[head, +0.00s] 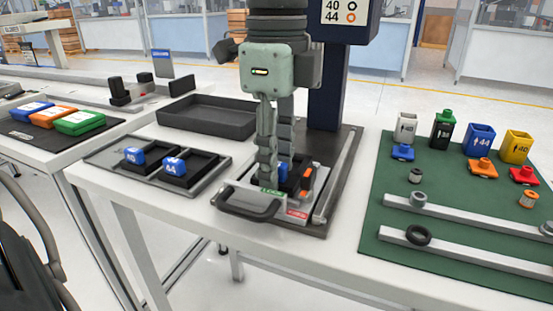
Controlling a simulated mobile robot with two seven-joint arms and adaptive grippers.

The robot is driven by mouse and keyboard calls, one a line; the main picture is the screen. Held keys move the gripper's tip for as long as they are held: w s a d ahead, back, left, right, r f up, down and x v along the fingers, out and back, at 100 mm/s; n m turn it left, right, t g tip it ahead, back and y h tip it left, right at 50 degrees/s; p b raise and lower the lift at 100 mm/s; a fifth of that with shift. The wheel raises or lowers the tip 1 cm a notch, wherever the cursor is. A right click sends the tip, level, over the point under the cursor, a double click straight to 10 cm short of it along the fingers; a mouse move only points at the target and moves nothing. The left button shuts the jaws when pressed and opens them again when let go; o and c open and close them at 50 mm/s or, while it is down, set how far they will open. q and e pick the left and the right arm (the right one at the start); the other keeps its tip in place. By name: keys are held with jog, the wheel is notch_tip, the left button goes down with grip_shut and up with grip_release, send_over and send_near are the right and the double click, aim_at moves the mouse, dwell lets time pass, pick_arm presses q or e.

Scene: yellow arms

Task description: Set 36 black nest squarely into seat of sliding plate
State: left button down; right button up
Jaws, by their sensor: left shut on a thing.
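The plate has a black front handle (249,210), a green label marked LOCK and a red label. An orange part (307,172) shows just right of the nest. My right gripper is not in view.
A grey tray (108,161) at left holds black nests with blue parts marked 40 and 44. An empty black bin (207,118) stands behind it. A dark blue column (337,85) rises behind the plate. A green mat (385,236) at right holds coloured cups, rings and rails.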

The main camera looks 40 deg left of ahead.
pick_arm(q)
jog(key=shift+f+b, duration=0.35)
jog(key=shift+b, duration=0.05)
jog(key=c, duration=1)
grip_release()
notch_tip(320, 180, up, 12)
jog(key=shift+r, duration=0.1)
jog(key=shift+s, duration=0.1)
